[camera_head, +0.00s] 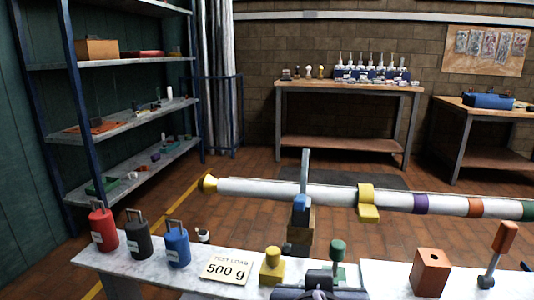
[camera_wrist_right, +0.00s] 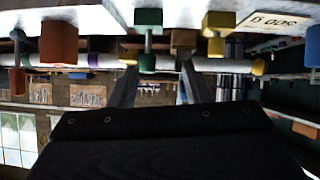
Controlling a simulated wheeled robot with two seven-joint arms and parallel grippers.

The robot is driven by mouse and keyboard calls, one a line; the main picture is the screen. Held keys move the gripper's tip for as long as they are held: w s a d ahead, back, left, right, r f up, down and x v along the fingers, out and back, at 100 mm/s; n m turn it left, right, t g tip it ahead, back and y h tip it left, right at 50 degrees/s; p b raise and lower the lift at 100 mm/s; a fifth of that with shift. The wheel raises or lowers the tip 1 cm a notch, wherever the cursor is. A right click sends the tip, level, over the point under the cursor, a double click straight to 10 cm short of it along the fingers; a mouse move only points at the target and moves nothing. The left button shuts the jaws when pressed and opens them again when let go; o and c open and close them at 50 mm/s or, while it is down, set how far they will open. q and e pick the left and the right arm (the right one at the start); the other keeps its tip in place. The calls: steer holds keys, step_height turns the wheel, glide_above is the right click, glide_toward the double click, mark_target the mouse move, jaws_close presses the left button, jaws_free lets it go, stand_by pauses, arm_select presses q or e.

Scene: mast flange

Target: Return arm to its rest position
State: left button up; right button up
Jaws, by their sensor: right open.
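My right gripper (camera_head: 320,283) shows as a dark shape at the bottom middle of the head view, low over the front of the bench, beside the green-knobbed piece (camera_head: 338,254). In the upside-down right wrist view, the two grey fingers of my right gripper (camera_wrist_right: 157,68) stand apart with nothing held between them. The green piece (camera_wrist_right: 148,62) shows between the fingers in that picture; whether they touch it I cannot tell. My left gripper is not in view.
A white mast (camera_head: 330,193) with a yellow clamp (camera_head: 367,203) lies across behind the bench (camera_head: 130,262). A yellow knob (camera_head: 272,266), an orange block (camera_head: 431,272) and an orange-handled lever (camera_head: 497,252) stand nearby. Red (camera_head: 102,228), black (camera_head: 138,235) and blue (camera_head: 176,246) weights stand left.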

steer(key=s+d+f+g+y, duration=0.1)
steer(key=s+d+f+g, duration=0.1)
steer(key=d+f+g, duration=0.5)
steer(key=s+d+f+t+y, duration=0.2)
steer(key=s+d+f+y, duration=0.5)
steer(key=f, duration=0.4)
step_height(320, 180, up, 39)
steer(key=s+a+h+p, duration=0.1)
steer(key=p, duration=3.7)
steer(key=shift+a+f+g, duration=0.15)
steer(key=shift+f+g, duration=0.05)
steer(key=shift+g, duration=0.1)
steer(key=shift+s, duration=0.1)
